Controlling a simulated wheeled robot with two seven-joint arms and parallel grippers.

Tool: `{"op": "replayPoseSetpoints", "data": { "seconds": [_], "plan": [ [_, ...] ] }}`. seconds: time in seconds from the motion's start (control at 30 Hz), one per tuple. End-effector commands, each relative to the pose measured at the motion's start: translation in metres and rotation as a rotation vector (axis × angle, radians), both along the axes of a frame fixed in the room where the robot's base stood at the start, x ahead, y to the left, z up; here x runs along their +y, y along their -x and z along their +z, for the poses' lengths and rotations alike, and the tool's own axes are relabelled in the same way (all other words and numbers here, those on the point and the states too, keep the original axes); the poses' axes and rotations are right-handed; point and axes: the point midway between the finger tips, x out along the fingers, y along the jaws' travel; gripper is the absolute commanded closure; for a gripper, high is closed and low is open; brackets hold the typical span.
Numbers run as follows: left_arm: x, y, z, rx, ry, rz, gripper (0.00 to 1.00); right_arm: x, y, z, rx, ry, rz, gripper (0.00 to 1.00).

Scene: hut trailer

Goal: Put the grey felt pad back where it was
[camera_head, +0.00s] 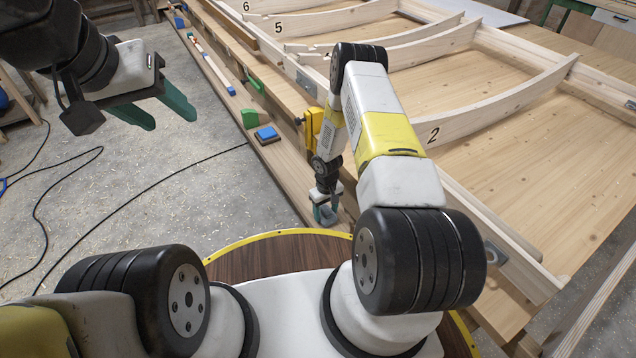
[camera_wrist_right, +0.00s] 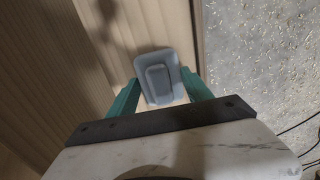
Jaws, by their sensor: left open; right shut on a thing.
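The grey felt pad (camera_wrist_right: 158,78) is a small grey plate with a raised block on it, in the right wrist view. My right gripper (camera_head: 325,214) is shut on it, one teal finger at each side. In the head view this gripper is low at the near end of the wooden ledge (camera_head: 283,172), and the pad is hard to make out there. I cannot tell whether the pad touches the ledge. My left gripper (camera_head: 158,110) is open and empty, over the concrete floor at the upper left.
A blue block (camera_head: 267,134) and green pieces (camera_head: 250,118) lie further along the ledge, with a long tool (camera_head: 210,64) beyond. A yellow tool (camera_head: 313,126) stands against the wooden frame. Numbered curved ribs (camera_head: 500,103) fill the right. Black cables (camera_head: 70,165) cross the floor.

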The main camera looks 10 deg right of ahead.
Motion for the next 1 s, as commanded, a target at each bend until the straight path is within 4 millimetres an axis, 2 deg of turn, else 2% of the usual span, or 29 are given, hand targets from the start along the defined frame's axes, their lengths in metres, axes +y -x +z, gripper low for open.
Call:
{"op": "replayPoseSetpoints", "data": {
  "seconds": [0.1, 0.13, 0.2, 0.23, 0.53, 0.63, 0.77, 1.0],
  "plan": [
    [0.000, 0.000, 0.000, 0.000, 0.000, 0.000, 0.47, 0.000, 0.000, -0.003, 0.000, 0.000, 0.001, 0.86],
    [0.000, 0.000, 0.000, 0.000, 0.000, 0.000, 0.47, 0.000, 0.000, -0.002, 0.000, 0.000, 0.001, 0.36],
    [0.000, 0.000, 0.000, 0.000, 0.000, 0.000, 0.47, 0.000, 0.000, -0.002, 0.000, 0.000, 0.001, 0.22],
    [0.000, 0.000, 0.000, 0.000, 0.000, 0.000, 0.47, 0.000, 0.000, -0.002, 0.000, 0.000, 0.001, 0.20],
    [0.000, 0.000, 0.000, 0.000, 0.000, 0.000, 0.47, 0.000, 0.000, -0.001, 0.000, 0.000, 0.000, 0.20],
    [0.000, 0.000, 0.000, 0.000, 0.000, 0.000, 0.47, 0.000, -0.001, 0.006, -0.001, 0.000, 0.000, 0.20],
    [0.000, 0.000, 0.000, 0.000, 0.000, 0.000, 0.47, 0.000, -0.001, 0.026, -0.003, 0.000, 0.001, 0.20],
    [0.000, 0.000, 0.000, 0.000, 0.000, 0.000, 0.47, -0.001, -0.001, 0.079, -0.003, 0.000, 0.000, 0.20]
  ]
}}
